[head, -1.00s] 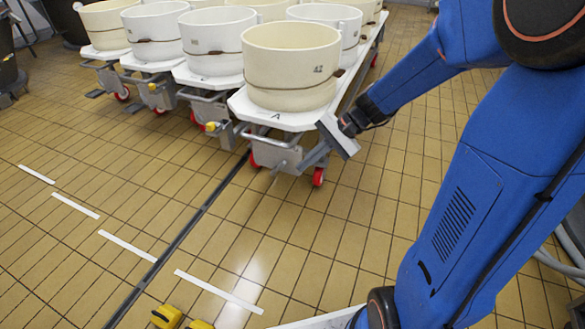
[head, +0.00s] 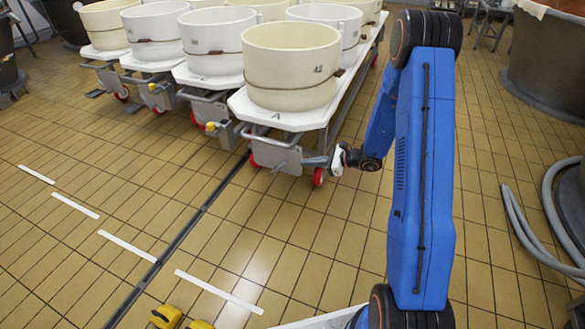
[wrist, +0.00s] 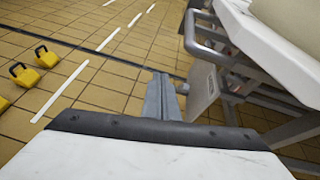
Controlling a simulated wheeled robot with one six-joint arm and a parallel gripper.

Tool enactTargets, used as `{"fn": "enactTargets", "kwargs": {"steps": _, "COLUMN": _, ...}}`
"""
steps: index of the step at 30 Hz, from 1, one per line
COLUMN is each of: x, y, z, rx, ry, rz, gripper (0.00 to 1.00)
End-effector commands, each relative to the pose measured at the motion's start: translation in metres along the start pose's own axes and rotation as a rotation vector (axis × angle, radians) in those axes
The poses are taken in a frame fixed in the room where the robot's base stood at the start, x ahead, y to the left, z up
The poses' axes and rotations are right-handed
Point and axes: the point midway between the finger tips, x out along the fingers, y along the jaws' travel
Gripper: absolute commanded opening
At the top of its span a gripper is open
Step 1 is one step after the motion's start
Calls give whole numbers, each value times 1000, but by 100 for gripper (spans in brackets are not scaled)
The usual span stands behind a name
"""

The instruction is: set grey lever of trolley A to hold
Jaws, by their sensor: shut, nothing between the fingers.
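Trolley A (head: 240,106) is white with a letter A on its front corner and carries a cream vat (head: 290,70). At its front end are a bent grey tube and a flat grey plate (head: 276,155); the plate shows in the wrist view too (wrist: 203,92). I cannot clearly single out the grey lever among these parts or tell its setting. My gripper (head: 308,162) is shut and empty, low at the trolley's front right corner, pointing left. In the wrist view its grey fingers (wrist: 162,98) are just left of the plate; I cannot tell whether they touch.
A red caster (head: 319,177) sits under the trolley corner, close to my gripper. Other vat trolleys (head: 212,40) stand to the left. Yellow blocks (head: 167,316) lie on the floor in front. Hoses (head: 530,235) lie at right. The tiled floor in front is mostly clear.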

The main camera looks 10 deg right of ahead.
Motion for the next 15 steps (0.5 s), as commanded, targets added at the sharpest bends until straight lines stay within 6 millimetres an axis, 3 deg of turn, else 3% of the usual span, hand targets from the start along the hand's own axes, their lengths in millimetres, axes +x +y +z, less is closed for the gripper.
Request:
{"fn": "enactTargets", "kwargs": {"steps": 1, "x": 4, "y": -8, "z": -21, "rx": 50, "ry": -2, "rz": -29, "gripper": 0}}
{"fn": "enactTargets", "kwargs": {"steps": 7, "x": 12, "y": -32, "z": -81, "rx": 199, "ry": -9, "rz": -135, "gripper": 0}}
{"fn": "enactTargets", "kwargs": {"steps": 10, "x": 14, "y": -39, "z": -101, "rx": 245, "ry": -9, "rz": -171, "gripper": 0}}
{"fn": "enactTargets", "kwargs": {"steps": 15, "x": 15, "y": -44, "z": -117, "rx": 281, "ry": -10, "rz": -199, "gripper": 0}}
